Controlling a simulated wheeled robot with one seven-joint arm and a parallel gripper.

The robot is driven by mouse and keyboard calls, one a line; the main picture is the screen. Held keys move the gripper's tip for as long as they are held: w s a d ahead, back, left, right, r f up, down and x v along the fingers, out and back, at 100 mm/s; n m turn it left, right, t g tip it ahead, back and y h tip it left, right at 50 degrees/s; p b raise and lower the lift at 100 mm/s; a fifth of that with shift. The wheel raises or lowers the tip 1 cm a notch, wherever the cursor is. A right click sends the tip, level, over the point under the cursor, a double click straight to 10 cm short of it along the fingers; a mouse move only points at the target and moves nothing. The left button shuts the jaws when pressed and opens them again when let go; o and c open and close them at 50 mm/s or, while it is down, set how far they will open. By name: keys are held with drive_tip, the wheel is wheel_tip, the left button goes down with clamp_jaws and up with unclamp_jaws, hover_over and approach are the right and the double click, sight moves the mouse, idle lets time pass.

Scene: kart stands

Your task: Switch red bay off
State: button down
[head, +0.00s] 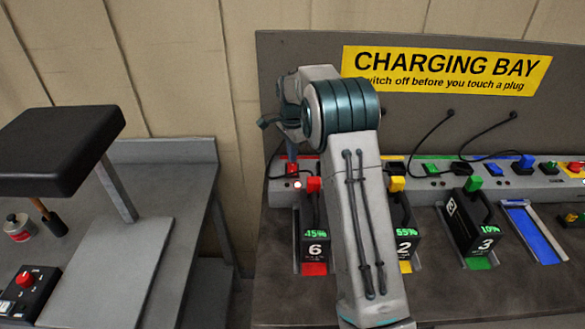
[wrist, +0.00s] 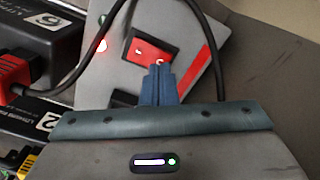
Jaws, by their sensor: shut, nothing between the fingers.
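The red bay's rocker switch (wrist: 150,48) is red and sits on the grey charger strip in the wrist view. A lamp (wrist: 101,45) beside it glows red-white. In the head view the red switch (head: 291,167) is partly hidden below my wrist. My gripper (wrist: 158,70) is shut and empty, its fingertips at the switch's near edge; I cannot tell whether they touch it. The red bay's battery (head: 315,235), marked 6 and 45%, stands in its slot with a red plug (head: 313,184) on top. The plug also shows in the wrist view (wrist: 14,80).
A black cable (wrist: 95,55) loops beside the red switch. Batteries 2 (head: 404,238) and 3 (head: 472,222) stand to the right, then an empty blue slot (head: 532,232). A side bench (head: 165,200) with a black seat (head: 60,145) is at left.

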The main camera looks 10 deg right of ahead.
sight(292, 164)
drive_tip(key=shift+f+b, duration=0.6)
drive_tip(key=shift+f, duration=0.4)
idle(0.8)
drive_tip(key=shift+r, duration=0.1)
drive_tip(key=shift+r+p, duration=2.55)
drive_tip(key=shift+r, duration=0.95)
